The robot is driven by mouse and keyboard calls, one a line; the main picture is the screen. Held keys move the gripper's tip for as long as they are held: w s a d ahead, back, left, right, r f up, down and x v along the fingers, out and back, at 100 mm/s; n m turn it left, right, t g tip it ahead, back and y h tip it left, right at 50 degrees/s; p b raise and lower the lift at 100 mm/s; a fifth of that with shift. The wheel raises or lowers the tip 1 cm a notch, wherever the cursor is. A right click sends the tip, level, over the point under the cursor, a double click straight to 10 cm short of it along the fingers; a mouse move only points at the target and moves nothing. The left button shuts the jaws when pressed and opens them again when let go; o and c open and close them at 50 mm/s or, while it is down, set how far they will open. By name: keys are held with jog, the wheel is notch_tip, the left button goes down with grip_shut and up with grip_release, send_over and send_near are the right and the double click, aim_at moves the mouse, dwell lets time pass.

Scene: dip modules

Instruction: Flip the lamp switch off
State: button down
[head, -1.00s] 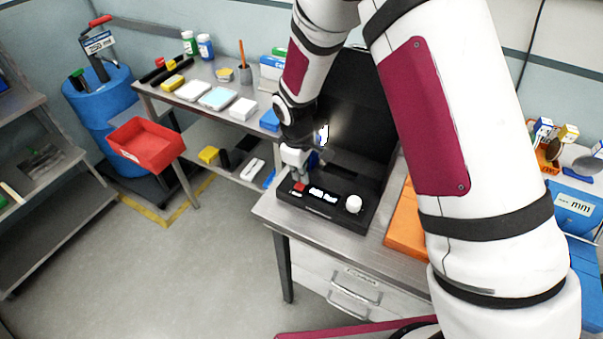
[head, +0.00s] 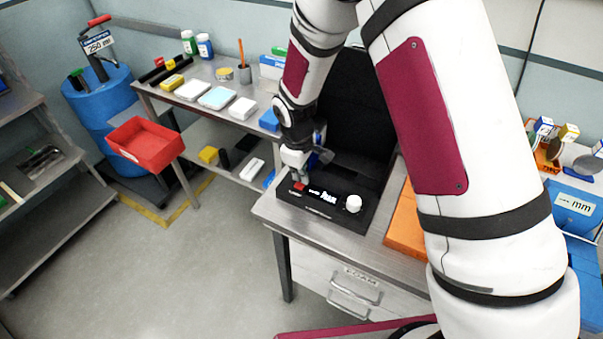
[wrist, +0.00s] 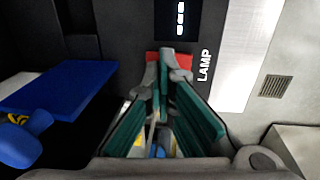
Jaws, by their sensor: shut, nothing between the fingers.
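A black device (head: 325,213) stands on the grey bench, with a tall black back panel behind its base. The red lamp switch (head: 298,187) is at the left end of its front panel. In the wrist view the red switch (wrist: 181,61) lies beside the printed word LAMP, partly hidden behind my fingertips. My gripper (head: 299,174) is shut and empty, with its tips at the switch; whether they touch it I cannot tell. The wrist view shows the closed fingertips (wrist: 167,58) over the red piece. No lamp glow shows on the device now.
A white knob (head: 353,203) and a lit display (head: 323,195) are on the same panel, right of the switch. An orange case (head: 404,228) lies to the right. In the wrist view a blue object (wrist: 58,88) is at left.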

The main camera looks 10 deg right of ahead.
aim_at(299, 186)
jog(key=shift+s+a+f, duration=0.2)
jog(key=shift+s+a, duration=0.2)
jog(key=shift+s, duration=0.35)
jog(key=shift+r, duration=0.1)
notch_tip(299, 186, up, 14)
jog(key=s, duration=0.1)
jog(key=shift+a, duration=0.45)
jog(key=shift+s, duration=0.1)
jog(key=shift+w+d+r, duration=0.25)
jog(key=shift+w+d, duration=0.2)
jog(key=shift+w, duration=0.05)
jog(key=f+p, duration=0.1)
jog(key=f, duration=0.3)
jog(key=w+f+p, duration=0.1)
jog(key=f, duration=0.4)
jog(key=d+f, duration=0.1)
jog(key=f, duration=0.4)
jog(key=shift+w+p, duration=0.2)
jog(key=shift+p, duration=0.2)
